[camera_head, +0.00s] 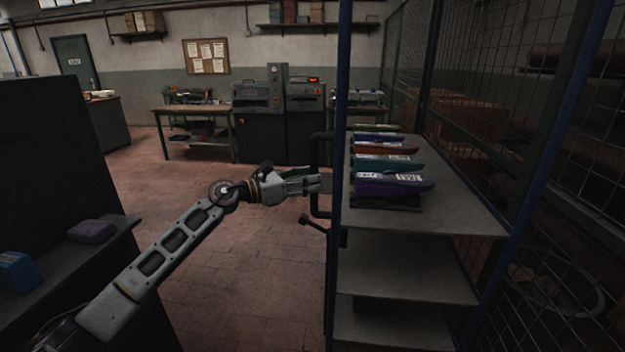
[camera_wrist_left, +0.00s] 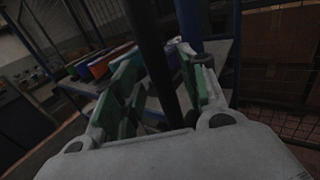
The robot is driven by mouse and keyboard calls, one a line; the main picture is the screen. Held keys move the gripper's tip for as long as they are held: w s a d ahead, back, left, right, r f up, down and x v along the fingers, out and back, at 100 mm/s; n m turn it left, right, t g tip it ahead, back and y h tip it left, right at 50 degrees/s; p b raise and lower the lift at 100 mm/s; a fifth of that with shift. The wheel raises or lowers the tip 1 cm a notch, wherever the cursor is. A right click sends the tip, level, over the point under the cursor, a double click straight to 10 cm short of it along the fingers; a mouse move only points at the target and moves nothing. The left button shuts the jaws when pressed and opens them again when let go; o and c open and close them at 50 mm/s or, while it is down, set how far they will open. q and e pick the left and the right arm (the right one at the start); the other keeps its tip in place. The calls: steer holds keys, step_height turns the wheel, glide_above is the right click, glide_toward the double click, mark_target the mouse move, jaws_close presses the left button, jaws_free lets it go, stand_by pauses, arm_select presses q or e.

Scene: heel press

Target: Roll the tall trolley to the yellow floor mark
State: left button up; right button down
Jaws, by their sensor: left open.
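The tall trolley (camera_head: 415,270) stands at the right, with blue posts, grey shelves and a row of colored shoe-shaped pieces (camera_head: 395,186) on an upper shelf. A black upright handle (camera_head: 315,153) is on its left side. My left gripper (camera_head: 318,184) reaches the handle from the left. In the left wrist view the dark handle bar (camera_wrist_left: 151,50) runs between the two green-padded fingers of the open gripper (camera_wrist_left: 160,70). I cannot tell whether either finger touches it. My right gripper is out of view. I see no yellow floor mark.
A wire mesh fence (camera_head: 480,120) runs along the right behind the trolley. A dark bench (camera_head: 105,235) stands at the left. Machines (camera_head: 275,115) and a worktable (camera_head: 190,112) stand at the back. The tiled floor (camera_head: 270,250) left of the trolley is clear.

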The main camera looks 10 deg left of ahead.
arm_select(q)
steer(key=v, duration=1)
stand_by(0.8)
